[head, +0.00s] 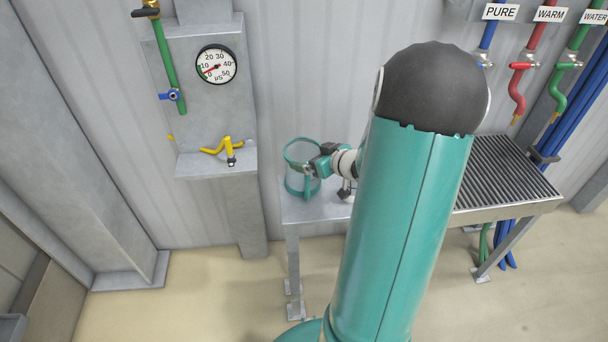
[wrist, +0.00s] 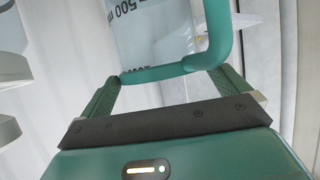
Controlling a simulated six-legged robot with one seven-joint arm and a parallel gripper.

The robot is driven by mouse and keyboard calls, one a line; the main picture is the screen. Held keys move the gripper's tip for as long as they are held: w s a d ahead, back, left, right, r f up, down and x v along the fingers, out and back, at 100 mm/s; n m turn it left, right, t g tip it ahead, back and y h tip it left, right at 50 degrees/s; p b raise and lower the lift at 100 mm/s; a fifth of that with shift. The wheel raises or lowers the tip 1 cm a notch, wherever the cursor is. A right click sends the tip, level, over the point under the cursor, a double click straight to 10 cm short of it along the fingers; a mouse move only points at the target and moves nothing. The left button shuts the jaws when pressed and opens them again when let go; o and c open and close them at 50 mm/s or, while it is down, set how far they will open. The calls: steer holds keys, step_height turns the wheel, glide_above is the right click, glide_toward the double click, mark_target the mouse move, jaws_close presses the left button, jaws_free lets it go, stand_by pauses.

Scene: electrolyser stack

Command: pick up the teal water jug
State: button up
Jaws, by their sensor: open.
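The teal water jug (head: 298,182) has clear walls, a teal rim and base, and a teal handle. It stands upright on the left end of the metal bench in the head view. My gripper (head: 314,165) is at the jug's right side, by the handle. In the wrist view, the jug's clear wall with dark print (wrist: 150,30) and its teal handle (wrist: 222,35) fill the upper middle. My gripper (wrist: 165,77) is open there, with one finger on each side of the handle's lower part. I cannot tell whether either finger touches it. My arm hides part of the bench.
The bench (head: 503,215) has a dark slatted grate (head: 505,168) on its right. A wall panel at left carries a gauge (head: 216,64), and a shelf with a yellow tap (head: 229,148). Labelled pipes with valves (head: 520,66) hang at the upper right. The corrugated wall is close behind the jug.

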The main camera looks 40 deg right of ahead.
steer(key=shift+w, duration=0.1)
steer(key=shift+c, duration=0.2)
steer(key=c, duration=1)
